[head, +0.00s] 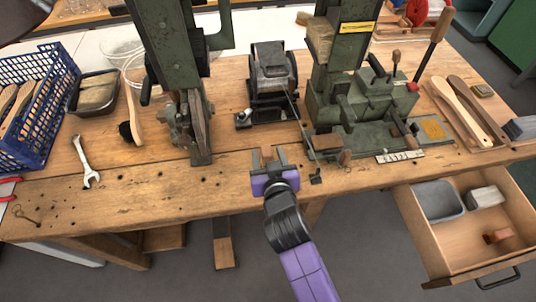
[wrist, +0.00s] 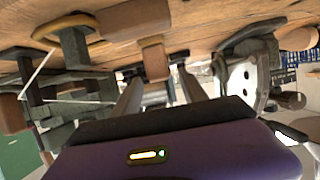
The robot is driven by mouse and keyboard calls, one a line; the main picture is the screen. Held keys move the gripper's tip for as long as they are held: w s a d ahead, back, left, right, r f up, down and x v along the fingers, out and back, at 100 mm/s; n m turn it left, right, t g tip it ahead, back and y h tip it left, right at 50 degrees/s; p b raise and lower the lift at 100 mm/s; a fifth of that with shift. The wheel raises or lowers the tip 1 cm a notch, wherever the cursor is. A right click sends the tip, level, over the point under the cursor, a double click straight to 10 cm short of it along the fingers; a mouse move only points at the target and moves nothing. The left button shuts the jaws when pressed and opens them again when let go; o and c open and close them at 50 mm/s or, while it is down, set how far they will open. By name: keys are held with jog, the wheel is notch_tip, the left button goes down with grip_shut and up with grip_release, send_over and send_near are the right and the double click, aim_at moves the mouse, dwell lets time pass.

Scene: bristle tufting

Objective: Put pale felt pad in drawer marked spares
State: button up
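My gripper (head: 268,158) is at the front edge of the bench in the middle. Its fingers are apart, with a small brown piece (head: 267,153) between or just beyond them. In the wrist view that tan-brown piece (wrist: 154,60) shows between the fingertips, with gaps seeming to remain at its sides. An open drawer (head: 437,252) hangs at the right, under the bench; I can read no "spares" mark on it. It holds a grey tray (head: 438,201), a pale block (head: 486,197) and a reddish-brown piece (head: 498,237). I cannot tell which thing is the pale felt pad.
Green machines (head: 365,100) stand behind my gripper. A dark tray with a beige block (head: 97,92), a blue crate (head: 40,95) and a wrench (head: 86,163) are at the left. Wooden brushes (head: 460,112) lie at the right. The front-left bench top is mostly clear.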

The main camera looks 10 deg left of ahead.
jog(key=shift+r, duration=0.2)
jog(key=v, duration=1.2)
